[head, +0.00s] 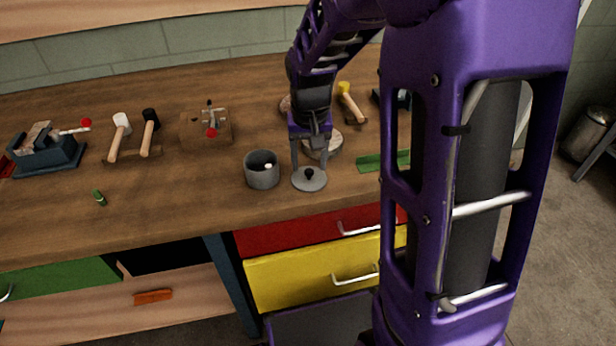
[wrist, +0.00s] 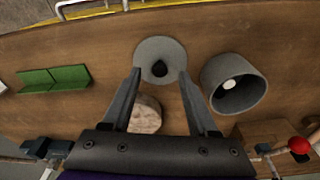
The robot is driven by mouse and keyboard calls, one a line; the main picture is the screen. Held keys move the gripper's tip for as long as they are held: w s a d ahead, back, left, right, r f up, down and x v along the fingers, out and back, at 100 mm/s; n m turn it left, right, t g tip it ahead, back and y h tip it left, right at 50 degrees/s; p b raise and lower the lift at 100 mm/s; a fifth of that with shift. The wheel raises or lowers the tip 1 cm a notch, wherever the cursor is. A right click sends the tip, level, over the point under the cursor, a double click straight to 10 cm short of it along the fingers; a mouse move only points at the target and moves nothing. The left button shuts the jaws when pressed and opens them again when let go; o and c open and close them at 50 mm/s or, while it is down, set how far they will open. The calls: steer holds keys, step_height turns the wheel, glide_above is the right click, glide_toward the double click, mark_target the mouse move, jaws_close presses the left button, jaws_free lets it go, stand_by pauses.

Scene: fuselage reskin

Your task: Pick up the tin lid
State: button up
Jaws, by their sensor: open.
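The tin lid (head: 309,180) is a grey disc with a black knob, lying on the wooden workbench near its front edge. It also shows in the wrist view (wrist: 148,49), with its knob near the middle of the disc. My gripper (head: 309,165) is open and points down over the lid. In the wrist view, my gripper's fingertips (wrist: 159,72) are spread to either side of the knob. I cannot tell whether they touch the lid. Nothing is held between the fingers.
An open grey tin (head: 262,172) with a small white thing inside stands just left of the lid. A round wooden piece (head: 326,146) lies behind it. A green angled strip (head: 384,161) lies to the right. Mallets (head: 132,137) and a vise (head: 45,150) stand farther left.

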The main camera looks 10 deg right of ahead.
step_height(320, 180, down, 2)
steer(key=shift+w+f, duration=0.1)
jaws_close()
stand_by(0.5)
